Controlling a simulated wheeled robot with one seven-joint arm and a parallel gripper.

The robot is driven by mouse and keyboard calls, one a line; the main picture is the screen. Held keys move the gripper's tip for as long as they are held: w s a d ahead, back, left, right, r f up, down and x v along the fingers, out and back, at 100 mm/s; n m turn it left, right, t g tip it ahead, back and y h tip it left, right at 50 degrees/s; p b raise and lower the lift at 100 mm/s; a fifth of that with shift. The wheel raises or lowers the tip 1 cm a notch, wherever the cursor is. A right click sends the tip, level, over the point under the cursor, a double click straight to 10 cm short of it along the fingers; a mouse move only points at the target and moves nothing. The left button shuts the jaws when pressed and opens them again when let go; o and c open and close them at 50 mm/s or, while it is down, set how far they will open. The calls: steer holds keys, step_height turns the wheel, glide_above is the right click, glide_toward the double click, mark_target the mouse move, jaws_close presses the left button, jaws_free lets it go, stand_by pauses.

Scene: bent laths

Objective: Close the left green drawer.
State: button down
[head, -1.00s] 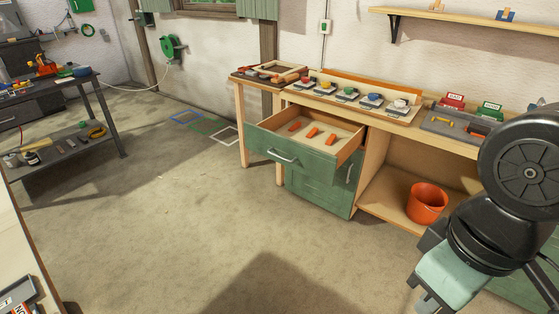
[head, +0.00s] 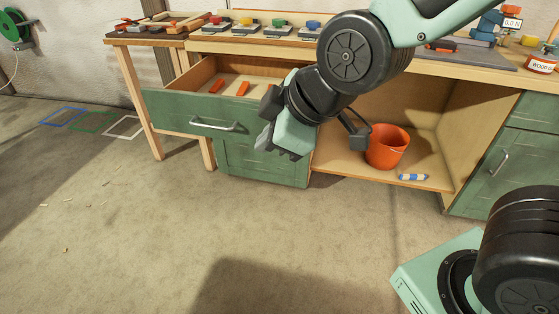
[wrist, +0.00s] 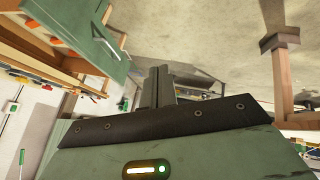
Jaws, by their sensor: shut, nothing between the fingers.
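The left green drawer (head: 185,112) is pulled open under the left part of the workbench in the head view. Its front has a metal handle (head: 215,124), and orange pieces (head: 243,88) lie inside. My gripper (head: 282,153) is just right of the drawer front, in front of the green cabinet, and hides the drawer's right end. In the wrist view my gripper (wrist: 157,85) has its dark fingers together and empty. The drawer front (wrist: 85,30) shows there at upper left, apart from the fingertips.
An orange bucket (head: 387,147) and a blue-white item (head: 413,177) are on the low shelf right of my gripper. The workbench top (head: 440,72) carries several small items. Another green cabinet (head: 500,165) is at right. The floor (head: 150,230) in front is clear.

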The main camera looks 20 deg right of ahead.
steer(key=w+d+f+n+t+b, duration=0.2)
steer(key=w+d+f+t+b, duration=0.2)
steer(key=f+b, duration=0.5)
steer(key=w+d+f+n+t+h+b, duration=0.1)
steer(key=w+d+f+n+t+b, duration=0.2)
steer(key=b, duration=1)
steer(key=w+d+f+n+t+b, duration=0.2)
steer(key=w+d+f+t+b, duration=0.2)
steer(key=w+f+b, duration=0.55)
steer(key=w+r+p, duration=0.2)
steer(key=w+p, duration=0.5)
steer(key=w, duration=0.2)
steer(key=shift+w+d+p, duration=0.2)
steer(key=shift+d+p, duration=0.15)
steer(key=shift+d, duration=0.1)
